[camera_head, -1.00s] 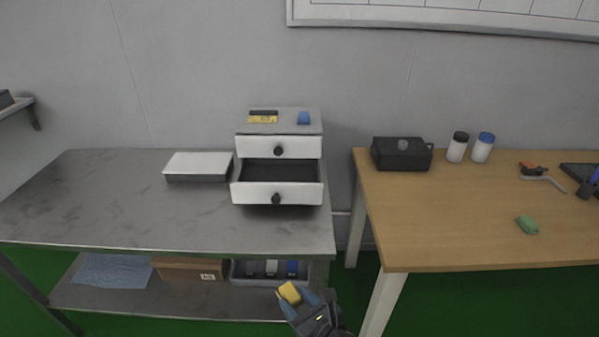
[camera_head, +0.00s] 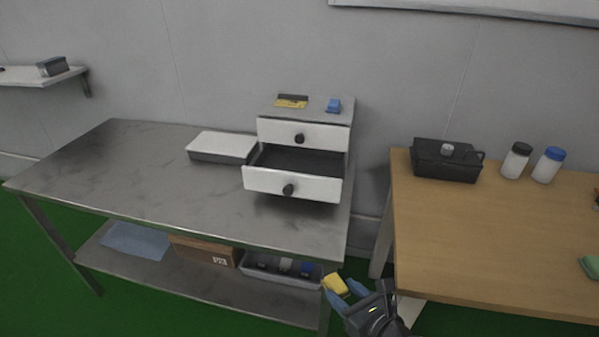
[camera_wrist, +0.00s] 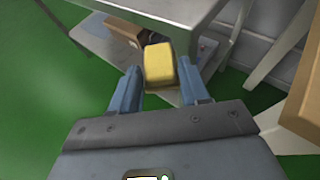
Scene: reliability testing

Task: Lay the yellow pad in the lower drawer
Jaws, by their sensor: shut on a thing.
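The yellow pad (camera_head: 337,286) is held between the blue fingertips of my gripper (camera_head: 338,290), low in front of the metal table's right end. In the wrist view the yellow pad (camera_wrist: 159,64) sits at the tips of my gripper (camera_wrist: 160,88). The small drawer unit (camera_head: 351,135) stands on the metal table. Its lower drawer (camera_head: 270,181) is pulled open, with a white front, a round black knob and a dark inside that looks empty where it shows. The upper drawer (camera_head: 275,132) is shut. My gripper is below and in front of the unit.
A white-lidded box (camera_head: 222,146) lies left of the drawers on the metal table (camera_head: 130,180). The lower shelf (camera_head: 200,283) holds a carton (camera_head: 203,250) and a grey tray (camera_head: 280,276). The wooden table (camera_head: 480,250) stands right, with a black box (camera_head: 446,160) and two jars.

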